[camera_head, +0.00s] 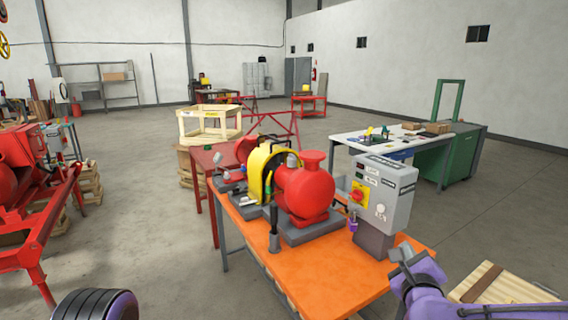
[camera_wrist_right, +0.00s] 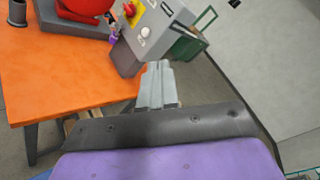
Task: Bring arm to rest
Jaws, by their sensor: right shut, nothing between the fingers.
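My right arm comes in at the lower right of the head view. Its gripper (camera_head: 402,255) is shut and empty, in front of the grey control box (camera_head: 385,193) at the right end of the orange table (camera_head: 340,265). In the right wrist view the shut fingers (camera_wrist_right: 157,85) point toward the foot of the control box (camera_wrist_right: 150,28), apart from it as far as I can tell. A dark, ribbed round part of my left arm shows at the bottom left of the head view; the left gripper itself is not seen.
A red pump (camera_head: 305,190) with a yellow guard (camera_head: 262,170) stands on the orange table. A wooden pallet (camera_head: 500,285) lies on the floor right of my right arm. A white workbench (camera_head: 375,145) stands behind. Red frames (camera_head: 40,225) are at the left. Open floor lies between.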

